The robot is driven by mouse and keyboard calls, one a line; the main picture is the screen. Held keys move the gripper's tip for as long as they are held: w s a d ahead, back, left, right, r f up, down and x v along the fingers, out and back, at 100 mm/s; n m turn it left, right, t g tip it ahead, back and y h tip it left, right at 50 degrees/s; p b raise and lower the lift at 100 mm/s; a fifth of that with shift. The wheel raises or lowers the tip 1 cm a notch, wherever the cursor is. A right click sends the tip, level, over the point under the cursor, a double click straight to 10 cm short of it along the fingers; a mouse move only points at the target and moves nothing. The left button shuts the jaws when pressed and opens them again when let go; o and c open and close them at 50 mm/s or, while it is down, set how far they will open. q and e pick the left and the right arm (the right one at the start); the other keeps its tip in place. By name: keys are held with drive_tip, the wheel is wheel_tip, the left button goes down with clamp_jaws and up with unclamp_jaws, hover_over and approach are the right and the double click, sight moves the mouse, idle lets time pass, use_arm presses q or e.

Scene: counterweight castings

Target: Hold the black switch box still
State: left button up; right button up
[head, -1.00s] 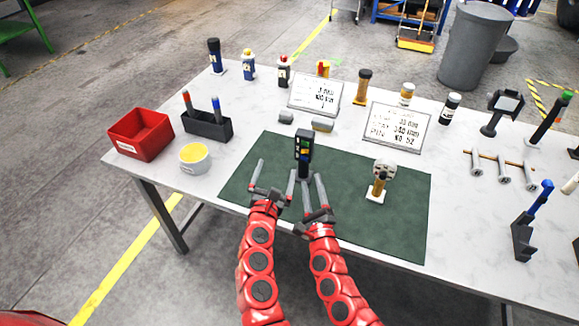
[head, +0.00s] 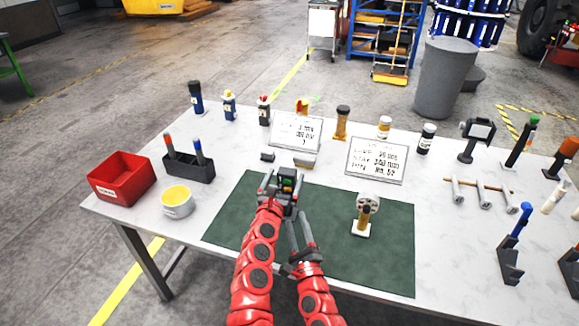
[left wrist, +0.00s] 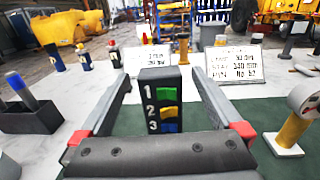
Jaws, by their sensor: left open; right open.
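The black switch box (head: 287,176) stands upright on the green mat (head: 393,262). In the left wrist view the switch box (left wrist: 161,100) shows the numbers 1, 2 and 3 with green, yellow and blue switches. My left gripper (head: 283,185) is open, with its fingers on either side of the box. In the left wrist view a gap shows between the box and each finger of my left gripper (left wrist: 162,88). My right gripper (head: 298,236) is open and empty over the mat, nearer and lower than the box. The box's lower part is hidden behind my left gripper.
A gauge on a brass post (head: 363,220) stands on the mat to the right. A red bin (head: 121,180), a yellow-topped cup (head: 177,203) and a marker holder (head: 190,168) stand on the left. Two signs (head: 376,160) stand behind. The mat's front right is clear.

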sight(290, 169)
use_arm(q)
drive_tip(key=x, duration=0.4)
drive_tip(key=shift+w+d, duration=0.2)
drive_tip(key=shift+d, duration=0.1)
drive_tip(key=shift+w, duration=0.75)
drive_tip(key=shift+c, duration=0.3)
